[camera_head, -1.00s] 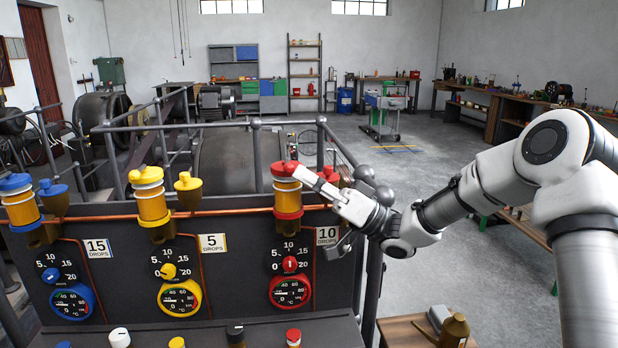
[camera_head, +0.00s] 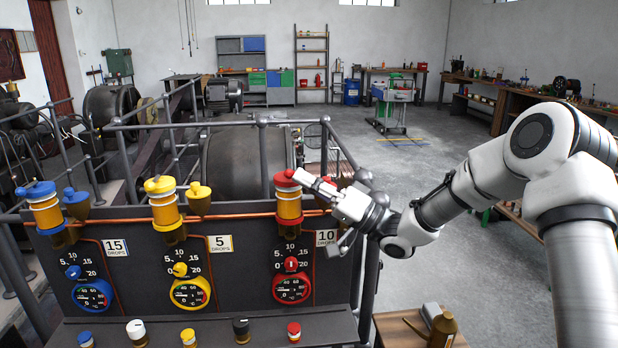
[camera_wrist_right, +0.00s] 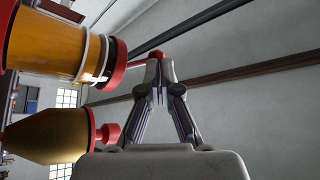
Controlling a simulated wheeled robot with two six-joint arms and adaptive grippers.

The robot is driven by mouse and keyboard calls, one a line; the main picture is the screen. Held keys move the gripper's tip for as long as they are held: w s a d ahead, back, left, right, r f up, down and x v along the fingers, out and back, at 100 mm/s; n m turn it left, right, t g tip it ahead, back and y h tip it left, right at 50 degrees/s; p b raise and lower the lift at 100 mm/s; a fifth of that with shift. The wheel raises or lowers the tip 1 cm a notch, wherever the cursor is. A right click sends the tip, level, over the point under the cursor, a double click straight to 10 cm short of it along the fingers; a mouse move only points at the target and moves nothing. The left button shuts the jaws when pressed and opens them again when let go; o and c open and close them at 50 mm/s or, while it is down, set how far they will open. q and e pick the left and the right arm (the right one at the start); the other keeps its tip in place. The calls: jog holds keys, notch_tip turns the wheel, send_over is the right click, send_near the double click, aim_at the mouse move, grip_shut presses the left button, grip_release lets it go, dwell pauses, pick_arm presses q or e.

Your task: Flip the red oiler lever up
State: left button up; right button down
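The red oiler (camera_head: 288,203), with an amber glass, stands at the right end of the dark panel in the head view. Its red cap also shows in the wrist view (camera_wrist_right: 117,62). The red lever (camera_wrist_right: 137,62) sticks out sideways from that cap, with its end at the fingertips. My right gripper (camera_head: 302,178) reaches in from the right at cap height. In the wrist view its fingers (camera_wrist_right: 159,72) come together at the tips, against or very near the lever; the exact contact is hidden. My left gripper is not in view.
A yellow oiler (camera_head: 165,207) and a blue oiler (camera_head: 46,207) stand further left on the panel. A copper pipe (camera_head: 240,215) and a grey railing (camera_head: 262,150) run close by. Open floor is to the right.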

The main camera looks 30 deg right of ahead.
jog(key=w+r+m+h+p, duration=0.1)
jog(key=m+p, duration=0.1)
jog(key=p, duration=0.1)
jog(key=w+r+m+h+p, duration=0.1)
jog(key=r+m+h+p, duration=0.1)
jog(key=m+p, duration=0.1)
jog(key=w+d+r+m+h+p, duration=0.1)
jog(key=m+p, duration=0.1)
jog(key=p, duration=0.2)
jog(key=shift+r, duration=0.3)
jog(key=shift+s, duration=0.2)
